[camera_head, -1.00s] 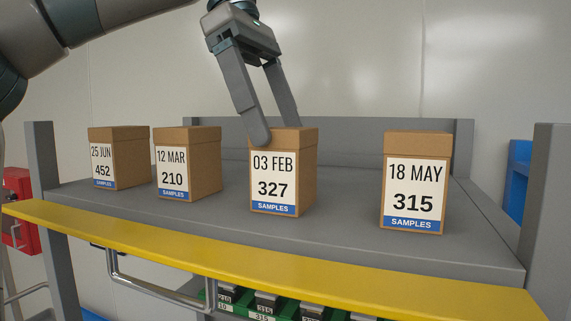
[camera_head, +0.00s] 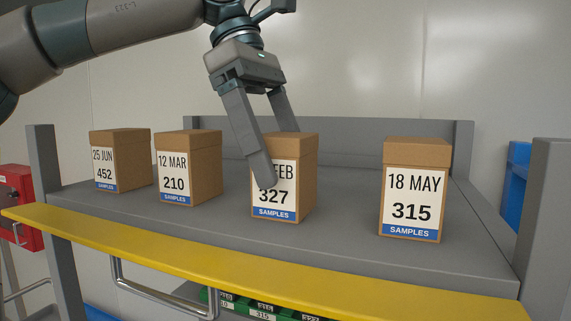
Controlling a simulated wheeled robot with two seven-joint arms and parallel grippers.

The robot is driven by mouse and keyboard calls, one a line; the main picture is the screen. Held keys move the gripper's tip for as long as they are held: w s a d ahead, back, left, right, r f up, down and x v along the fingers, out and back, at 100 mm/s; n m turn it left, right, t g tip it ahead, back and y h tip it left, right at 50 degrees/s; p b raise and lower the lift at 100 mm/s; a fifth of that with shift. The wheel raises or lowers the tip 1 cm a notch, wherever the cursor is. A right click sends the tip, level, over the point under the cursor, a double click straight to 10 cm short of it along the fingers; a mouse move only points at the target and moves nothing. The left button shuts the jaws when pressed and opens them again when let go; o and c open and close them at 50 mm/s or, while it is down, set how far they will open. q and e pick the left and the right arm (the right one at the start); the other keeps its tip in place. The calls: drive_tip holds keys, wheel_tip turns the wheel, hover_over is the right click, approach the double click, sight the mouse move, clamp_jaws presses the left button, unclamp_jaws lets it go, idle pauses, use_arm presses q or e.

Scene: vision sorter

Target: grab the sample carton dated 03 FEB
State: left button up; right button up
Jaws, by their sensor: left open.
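The carton dated 03 FEB (camera_head: 290,190) is a brown box with a white label reading 327 over a blue SAMPLES band. It stands upright on the grey shelf (camera_head: 340,235), third from the left. My left gripper (camera_head: 282,158) is open and reaches down over this carton. One finger hangs in front of the label and hides the "03" of the date. The other finger goes down behind the carton, where its tip is hidden. I cannot tell whether either finger touches the carton. My right gripper is not in view.
Cartons 25 JUN (camera_head: 138,160) and 12 MAR (camera_head: 205,165) stand to the left, and 18 MAY (camera_head: 430,155) to the right, with free shelf between. A yellow front edge (camera_head: 200,258) runs along the shelf. Grey posts (camera_head: 42,160) stand at its ends. Green bins (camera_head: 265,308) sit below.

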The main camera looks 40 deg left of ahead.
use_arm(q)
drive_tip(key=shift+x, duration=0.95)
drive_tip(key=shift+r, duration=0.1)
drive_tip(key=c, duration=1.5)
drive_tip(key=shift+r, duration=0.15)
drive_tip(key=shift+w+r, duration=0.1)
drive_tip(key=shift+r, duration=0.4)
wheel_tip(320, 180, up, 7)
drive_tip(key=shift+r+b, duration=0.2)
drive_tip(key=shift+b, duration=0.85)
drive_tip(key=shift+r, duration=0.65)
